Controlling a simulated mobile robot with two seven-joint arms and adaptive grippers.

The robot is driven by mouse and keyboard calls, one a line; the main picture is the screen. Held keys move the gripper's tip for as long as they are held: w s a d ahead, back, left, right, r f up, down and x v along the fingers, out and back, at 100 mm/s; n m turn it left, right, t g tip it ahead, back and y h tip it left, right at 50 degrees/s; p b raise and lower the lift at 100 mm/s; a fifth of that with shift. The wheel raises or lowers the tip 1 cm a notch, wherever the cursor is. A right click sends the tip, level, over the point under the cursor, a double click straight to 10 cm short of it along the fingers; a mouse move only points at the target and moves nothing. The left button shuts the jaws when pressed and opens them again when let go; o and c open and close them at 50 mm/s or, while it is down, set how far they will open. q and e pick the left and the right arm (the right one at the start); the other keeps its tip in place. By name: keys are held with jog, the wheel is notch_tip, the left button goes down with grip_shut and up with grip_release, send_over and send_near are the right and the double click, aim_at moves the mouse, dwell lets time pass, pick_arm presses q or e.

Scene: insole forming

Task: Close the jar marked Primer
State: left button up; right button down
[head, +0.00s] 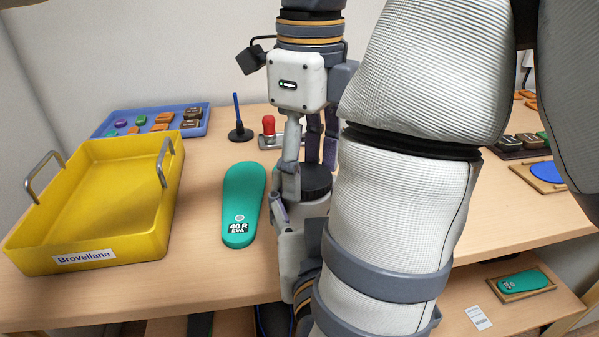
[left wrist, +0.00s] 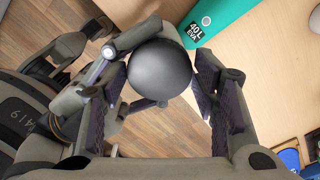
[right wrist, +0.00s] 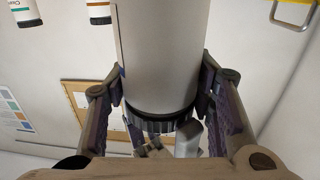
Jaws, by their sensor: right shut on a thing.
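The jar (head: 314,208) is a pale cylinder with a black ribbed lid (head: 316,180) on top. In the right wrist view the jar body (right wrist: 163,50) appears upside down, with the lid's ribbed rim (right wrist: 160,120) at its end. No label can be read. My right gripper (right wrist: 160,88) is shut on the jar's upper body, just under the lid. My left gripper (head: 310,168) points down from above, fingers spread around the lid. In the left wrist view the lid's round dark top (left wrist: 160,75) lies between its fingers, with a gap at the right finger.
A yellow tray (head: 60,250) labelled Brovellane and a green insole (head: 241,195) lie left of the jar. Behind are a blue tray (head: 104,126), a dark stand (head: 239,125) and a red-ended tool (head: 268,126). My right arm hides much of the table's right side.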

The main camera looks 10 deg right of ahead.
pick_arm(q)
jog(key=shift+o, duration=0.5)
jog(key=shift+r, duration=2.3)
jog(key=shift+c, duration=0.4)
jog(key=shift+m, duration=0.6)
notch_tip(320, 180, up, 4)
jog(key=shift+s, duration=0.1)
notch_tip(320, 180, down, 8)
jog(key=shift+f, duration=0.1)
